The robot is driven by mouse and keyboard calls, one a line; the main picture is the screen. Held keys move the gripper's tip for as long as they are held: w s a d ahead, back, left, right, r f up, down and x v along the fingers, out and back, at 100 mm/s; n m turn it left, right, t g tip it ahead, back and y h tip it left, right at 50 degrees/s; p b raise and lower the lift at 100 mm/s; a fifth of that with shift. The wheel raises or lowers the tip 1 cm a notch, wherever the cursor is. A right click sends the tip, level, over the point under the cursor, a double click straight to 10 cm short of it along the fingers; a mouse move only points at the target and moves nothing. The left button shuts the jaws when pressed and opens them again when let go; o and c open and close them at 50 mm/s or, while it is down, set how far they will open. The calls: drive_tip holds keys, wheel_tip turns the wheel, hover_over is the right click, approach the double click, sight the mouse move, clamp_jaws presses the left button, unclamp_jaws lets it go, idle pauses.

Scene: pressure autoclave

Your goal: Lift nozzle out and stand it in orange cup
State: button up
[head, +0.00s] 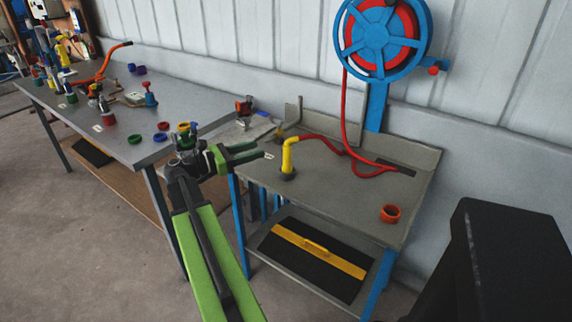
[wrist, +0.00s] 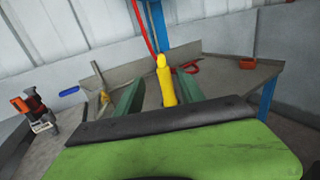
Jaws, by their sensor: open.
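The yellow nozzle (head: 288,158) stands upright in a dark round holder (head: 288,174) on the small grey table. My gripper (head: 265,151) is open and just left of the nozzle, apart from it in the head view. In the wrist view the nozzle (wrist: 165,80) shows beyond and between the two green fingers (wrist: 154,88), with its lower end hidden by my gripper. The orange cup (head: 390,213) stands empty near the table's right front corner. It also shows in the wrist view (wrist: 247,63), far to the right.
A red hose (head: 346,110) runs from the blue reel (head: 384,38) down onto the table (head: 335,196) behind the nozzle. A long workbench (head: 110,120) holds many tools. The table's middle is clear.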

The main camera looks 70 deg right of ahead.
sight(295, 136)
drive_tip(key=x, duration=1.5)
drive_tip(key=shift+s+d+r, duration=0.1)
drive_tip(key=shift+s+d, duration=0.1)
clamp_jaws()
idle(0.7)
